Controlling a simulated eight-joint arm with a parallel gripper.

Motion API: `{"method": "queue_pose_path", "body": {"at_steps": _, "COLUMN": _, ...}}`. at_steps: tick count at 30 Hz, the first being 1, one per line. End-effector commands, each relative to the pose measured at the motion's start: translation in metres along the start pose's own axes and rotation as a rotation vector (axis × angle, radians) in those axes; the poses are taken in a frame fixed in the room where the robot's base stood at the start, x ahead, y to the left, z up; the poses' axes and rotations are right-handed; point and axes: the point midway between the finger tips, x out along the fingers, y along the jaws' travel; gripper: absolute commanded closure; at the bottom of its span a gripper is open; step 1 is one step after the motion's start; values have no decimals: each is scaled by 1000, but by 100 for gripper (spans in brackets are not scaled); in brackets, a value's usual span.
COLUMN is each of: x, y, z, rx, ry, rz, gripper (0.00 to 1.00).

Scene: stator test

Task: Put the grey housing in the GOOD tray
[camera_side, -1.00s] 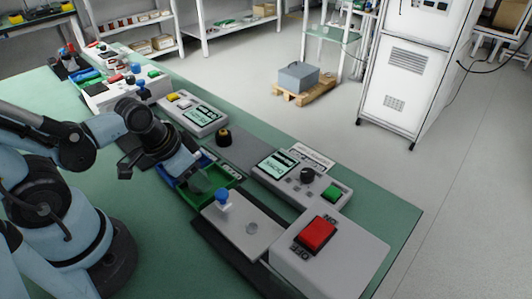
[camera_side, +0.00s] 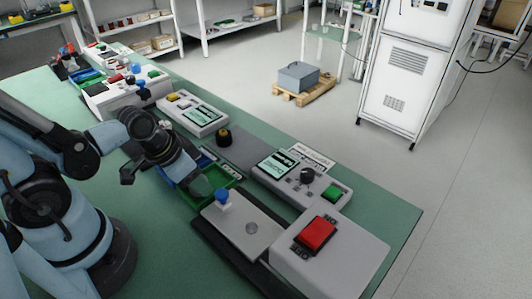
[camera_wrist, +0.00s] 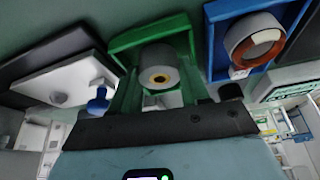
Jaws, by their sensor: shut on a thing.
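The grey housing (camera_wrist: 158,70) is a short cylinder with a yellow ring and dark centre at its end in the wrist view. My gripper (camera_wrist: 157,88) is shut on it. The green tray (camera_wrist: 150,36) lies around and behind the housing in that view. In the side view my gripper (camera_side: 201,187) is low over the green tray (camera_side: 236,181). Whether the housing touches the tray floor cannot be told. I cannot read which tray is marked GOOD. The blue tray (camera_wrist: 214,45) beside it holds a pale ring with an orange-brown inside (camera_wrist: 255,42).
A grey plate with a blue knob (camera_side: 222,195) stands just right of the green tray. Beyond are a box with a red button (camera_side: 317,233) and a panel with a display (camera_side: 277,163). Another display unit (camera_side: 200,115) stands behind the trays.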

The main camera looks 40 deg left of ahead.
Motion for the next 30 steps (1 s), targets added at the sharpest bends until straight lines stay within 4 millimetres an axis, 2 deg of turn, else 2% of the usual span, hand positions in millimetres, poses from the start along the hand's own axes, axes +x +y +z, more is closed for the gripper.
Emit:
{"method": "queue_pose_path", "body": {"at_steps": 12, "x": 5, "y": 0, "z": 2, "rx": 0, "ry": 0, "rz": 0, "gripper": 92}}
{"method": "queue_pose_path", "body": {"at_steps": 13, "x": 5, "y": 0, "z": 2, "rx": 0, "ry": 0, "rz": 0, "gripper": 53}}
{"method": "queue_pose_path", "body": {"at_steps": 18, "x": 4, "y": 0, "z": 2, "rx": 0, "ry": 0, "rz": 1, "gripper": 27}}
{"method": "queue_pose_path", "body": {"at_steps": 19, "x": 4, "y": 0, "z": 2, "rx": 0, "ry": 0, "rz": 2, "gripper": 25}}
{"method": "queue_pose_path", "body": {"at_steps": 30, "x": -2, "y": 1, "z": 2, "rx": 0, "ry": 1, "rz": 4, "gripper": 25}}
